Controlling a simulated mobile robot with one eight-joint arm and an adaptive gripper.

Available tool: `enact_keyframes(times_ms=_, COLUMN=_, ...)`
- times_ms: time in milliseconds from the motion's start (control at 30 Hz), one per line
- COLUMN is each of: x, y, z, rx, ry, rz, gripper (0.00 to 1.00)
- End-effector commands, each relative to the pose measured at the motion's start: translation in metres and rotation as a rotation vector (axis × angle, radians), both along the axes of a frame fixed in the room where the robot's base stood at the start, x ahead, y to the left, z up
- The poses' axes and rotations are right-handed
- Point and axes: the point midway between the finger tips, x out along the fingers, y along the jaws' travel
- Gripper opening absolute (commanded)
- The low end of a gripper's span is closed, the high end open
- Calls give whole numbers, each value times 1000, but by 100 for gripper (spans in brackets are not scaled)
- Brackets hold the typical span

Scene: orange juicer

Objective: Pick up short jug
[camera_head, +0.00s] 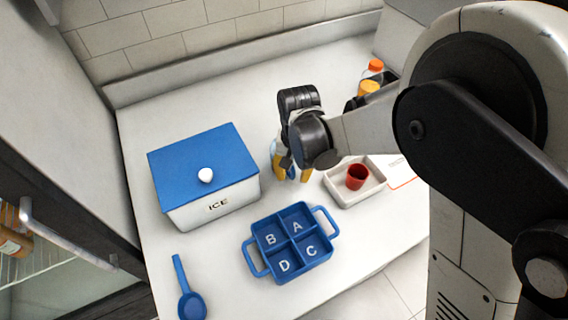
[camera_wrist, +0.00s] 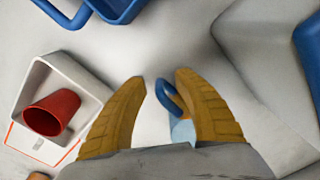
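A small light-blue jug (camera_wrist: 183,131) with a blue loop handle shows in the wrist view, between my fingers and beside the right one. I take it to be the short jug; its lower part is hidden by my gripper. My gripper (camera_wrist: 160,78) has its two yellow fingers apart, with a gap between the fingertips. I cannot tell whether a finger touches the jug. In the head view my gripper (camera_head: 292,172) points down at the counter, right of the ice box, and mostly hides the jug.
A white ice box (camera_head: 212,211) with a blue lid stands left. A blue divided tray (camera_head: 262,227) lies in front. A white tray (camera_head: 343,195) holding a red cup (camera_head: 357,177) is at right. A blue scoop (camera_head: 190,305) lies front left. A bottle (camera_head: 375,68) stands behind.

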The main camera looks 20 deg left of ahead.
Motion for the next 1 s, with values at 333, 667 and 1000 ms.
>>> enact_keyframes(times_ms=333, x=0, y=0, z=1, rx=0, ry=0, rz=0, gripper=0)
enact_keyframes(times_ms=667, x=0, y=0, z=2, rx=0, ry=0, rz=0, gripper=0)
enact_keyframes(times_ms=1000, x=0, y=0, z=17, rx=0, ry=0, rz=0, gripper=0)
